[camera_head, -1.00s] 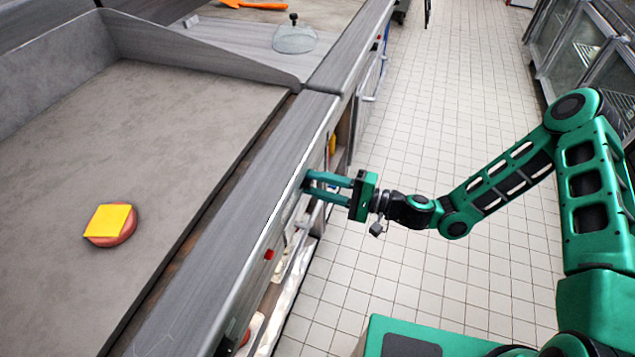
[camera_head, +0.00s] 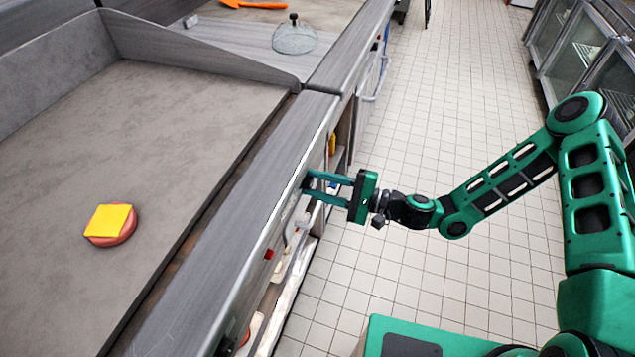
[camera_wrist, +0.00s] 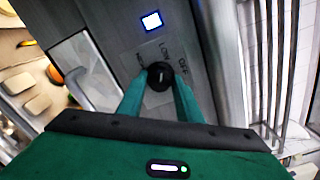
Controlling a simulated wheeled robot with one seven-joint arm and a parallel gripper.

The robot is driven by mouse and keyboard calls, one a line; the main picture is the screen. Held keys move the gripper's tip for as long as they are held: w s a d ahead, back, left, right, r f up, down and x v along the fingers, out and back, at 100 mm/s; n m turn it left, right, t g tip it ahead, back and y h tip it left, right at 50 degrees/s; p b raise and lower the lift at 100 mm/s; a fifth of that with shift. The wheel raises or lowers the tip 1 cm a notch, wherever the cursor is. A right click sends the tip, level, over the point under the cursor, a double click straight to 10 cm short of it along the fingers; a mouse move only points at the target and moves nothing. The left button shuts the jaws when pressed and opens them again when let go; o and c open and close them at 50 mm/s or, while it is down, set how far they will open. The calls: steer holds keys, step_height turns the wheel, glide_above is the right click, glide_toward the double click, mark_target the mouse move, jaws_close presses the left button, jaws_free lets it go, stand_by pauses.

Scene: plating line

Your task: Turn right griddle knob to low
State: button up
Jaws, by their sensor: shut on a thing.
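The griddle knob (camera_wrist: 160,75) is a round black dial on the grey front panel, in the upper middle of the wrist view. Labels beside it include LOW and OFF; another label at its left is hard to read. My gripper (camera_wrist: 160,88) is shut on the knob, one green finger on each side. In the head view my gripper (camera_head: 308,187) reaches the griddle's front panel, and the counter edge hides the knob there. A lit blue-white square light (camera_wrist: 152,21) sits above the knob.
The griddle top (camera_head: 180,130) holds a patty (camera_head: 112,236) with a yellow cheese slice (camera_head: 109,219). A glass dome (camera_head: 294,36) and an orange utensil (camera_head: 255,4) lie on the far counter. Shelves sit below the panel. The tiled floor (camera_head: 450,110) is clear.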

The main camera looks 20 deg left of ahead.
steer(key=o, duration=1)
steer(key=shift+w+a, duration=0.15)
steer(key=shift+c, duration=0.2)
steer(key=d, duration=1.1)
steer(key=shift+s, duration=0.4)
steer(key=shift+f, duration=0.1)
